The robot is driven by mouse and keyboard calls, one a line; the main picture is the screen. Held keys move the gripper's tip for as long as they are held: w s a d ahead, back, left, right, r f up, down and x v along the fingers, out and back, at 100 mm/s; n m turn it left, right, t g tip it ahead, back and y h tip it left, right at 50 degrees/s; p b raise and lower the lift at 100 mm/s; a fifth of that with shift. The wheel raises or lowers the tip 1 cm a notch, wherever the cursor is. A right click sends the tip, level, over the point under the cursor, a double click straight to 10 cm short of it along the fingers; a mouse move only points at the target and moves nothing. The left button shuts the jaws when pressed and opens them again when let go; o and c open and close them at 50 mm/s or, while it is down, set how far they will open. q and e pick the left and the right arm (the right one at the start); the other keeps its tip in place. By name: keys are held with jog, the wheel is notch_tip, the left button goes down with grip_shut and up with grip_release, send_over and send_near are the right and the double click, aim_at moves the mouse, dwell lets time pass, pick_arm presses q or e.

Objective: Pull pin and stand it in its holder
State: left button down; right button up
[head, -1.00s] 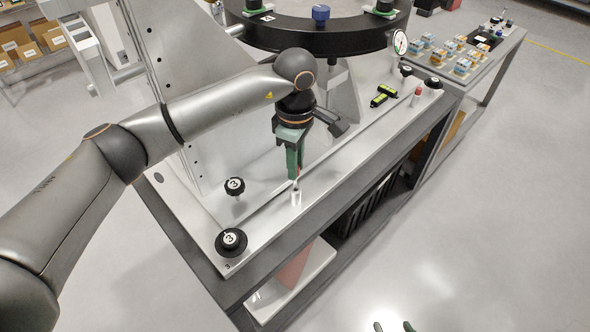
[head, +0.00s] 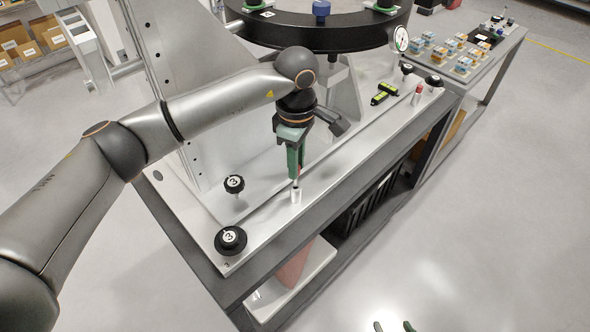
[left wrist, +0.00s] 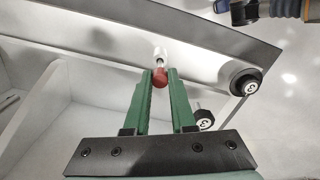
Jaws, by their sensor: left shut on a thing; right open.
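My left gripper (head: 297,174) points down over the front strip of the fixture's plate, its green fingers shut on the red-headed pin (left wrist: 160,77). In the left wrist view the red head sits between the fingertips (left wrist: 160,80), with a short metal shank beyond it. The shank lines up with a small white cylindrical holder (left wrist: 160,53), also seen in the head view (head: 296,195). I cannot tell how deep the shank is in it. A second red-topped pin (head: 417,91) stands in a similar holder farther right. My right gripper (head: 394,327) shows only its separated green fingertips at the bottom edge.
Two black knobs marked 3 (head: 234,184) (head: 231,240) stand left of the holder. A yellow-green and black tool (head: 384,94) lies farther back. A black ring (head: 320,36) with a dial gauge (head: 401,39) stands behind. Floor at right is clear.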

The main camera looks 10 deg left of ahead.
aim_at(296, 186)
pick_arm(q)
jog(key=shift+f+b, duration=1.7)
jog(key=shift+f, duration=0.45)
jog(key=c, duration=0.7)
grip_release()
notch_tip(296, 186, up, 4)
jog(key=shift+w+f, duration=0.1)
jog(key=shift+f, duration=0.15)
notch_tip(296, 186, up, 9)
jog(key=shift+r, duration=0.1)
